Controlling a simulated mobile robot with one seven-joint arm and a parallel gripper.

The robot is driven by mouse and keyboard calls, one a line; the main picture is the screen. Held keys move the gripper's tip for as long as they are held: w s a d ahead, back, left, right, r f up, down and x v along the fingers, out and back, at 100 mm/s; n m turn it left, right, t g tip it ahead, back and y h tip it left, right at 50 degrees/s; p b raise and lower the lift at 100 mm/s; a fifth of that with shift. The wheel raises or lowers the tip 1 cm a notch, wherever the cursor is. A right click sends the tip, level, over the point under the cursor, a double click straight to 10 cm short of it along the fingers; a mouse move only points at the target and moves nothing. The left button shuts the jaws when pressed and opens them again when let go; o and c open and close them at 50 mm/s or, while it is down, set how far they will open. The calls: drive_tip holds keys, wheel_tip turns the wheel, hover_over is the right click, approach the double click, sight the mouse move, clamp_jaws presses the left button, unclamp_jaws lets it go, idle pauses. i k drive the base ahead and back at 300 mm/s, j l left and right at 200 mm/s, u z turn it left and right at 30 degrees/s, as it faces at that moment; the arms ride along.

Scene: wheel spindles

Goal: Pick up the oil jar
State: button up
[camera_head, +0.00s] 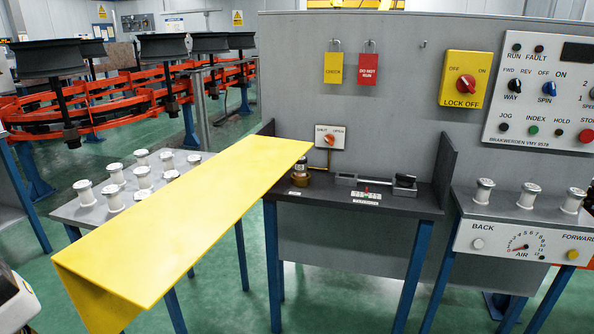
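The oil jar looks to be the small amber jar (300,179) with a dark and pale top. It stands upright at the left end of the dark bench shelf (400,201), close to the grey back panel. The tip of a large yellow sheet lies just to its left in the picture. The jar is small, so its details are hard to make out. My gripper is not in view. A pale rounded part at the lower left edge may be part of my arm, but I cannot tell.
The long yellow sheet (190,220) crosses the left foreground, partly covering a grey table (80,211) with several white spindles. A grey tool (372,182) lies right of the jar. An upright side plate (446,168) bounds the shelf's right end.

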sight(301, 166)
drive_tip(key=i+l+u, duration=0.2)
drive_tip(key=l, duration=0.3)
drive_tip(key=l+u, duration=0.2)
drive_tip(key=l, duration=0.25)
drive_tip(key=i+l+u, duration=0.1)
drive_tip(key=l, duration=0.2)
drive_tip(key=i+l+u, duration=0.15)
drive_tip(key=l, duration=0.2)
drive_tip(key=l+u, duration=0.1)
drive_tip(key=l, duration=0.25)
drive_tip(key=i, duration=0.05)
